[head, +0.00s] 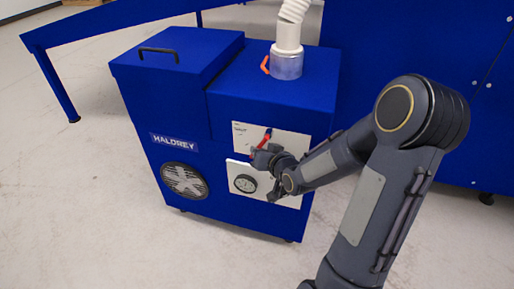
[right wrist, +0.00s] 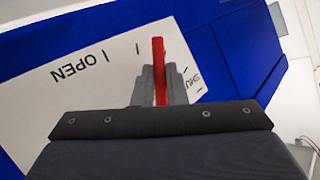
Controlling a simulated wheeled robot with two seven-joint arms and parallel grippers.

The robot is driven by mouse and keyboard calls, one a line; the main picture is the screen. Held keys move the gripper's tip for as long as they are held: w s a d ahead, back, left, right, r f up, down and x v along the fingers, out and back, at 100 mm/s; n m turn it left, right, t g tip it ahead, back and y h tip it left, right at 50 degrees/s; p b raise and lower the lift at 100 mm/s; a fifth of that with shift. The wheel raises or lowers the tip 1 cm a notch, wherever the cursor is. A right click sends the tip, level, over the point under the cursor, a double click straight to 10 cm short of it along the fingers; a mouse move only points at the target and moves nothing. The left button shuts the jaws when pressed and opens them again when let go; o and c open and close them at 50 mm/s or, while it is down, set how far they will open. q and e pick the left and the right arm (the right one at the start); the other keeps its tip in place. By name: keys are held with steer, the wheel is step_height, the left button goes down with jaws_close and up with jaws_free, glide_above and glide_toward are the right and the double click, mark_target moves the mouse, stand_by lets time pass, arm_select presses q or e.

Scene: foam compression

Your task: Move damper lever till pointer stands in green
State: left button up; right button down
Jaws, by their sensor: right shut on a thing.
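The red damper lever (head: 264,141) sits on a white plate (head: 292,142) on the front of the blue machine. My right gripper (head: 262,152) is at the lever, and in the right wrist view its fingers (right wrist: 156,88) are shut on the red lever (right wrist: 159,60). That view shows the word OPEN and tick marks on the plate (right wrist: 100,75), upside down, with another label partly hidden by the fingers. The round gauge (head: 245,184) is below and left of the gripper. Its pointer and any green zone are too small to tell. My left gripper is not in view.
The blue machine (head: 165,120) has a fan grille (head: 184,180), a black lid handle (head: 159,52) and a white hose (head: 288,36) on top with an orange lever (head: 265,64). A blue table (head: 130,30) stands behind. The floor in front is clear.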

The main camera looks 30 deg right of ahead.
steer(key=shift+s+d, duration=0.1)
stand_by(0.3)
steer(key=c, duration=1.5)
jaws_free()
steer(key=shift+o, duration=0.2)
steer(key=p+v, duration=0.2)
steer(key=v, duration=0.5)
steer(key=shift+s+r, duration=0.25)
steer(key=shift+s, duration=0.1)
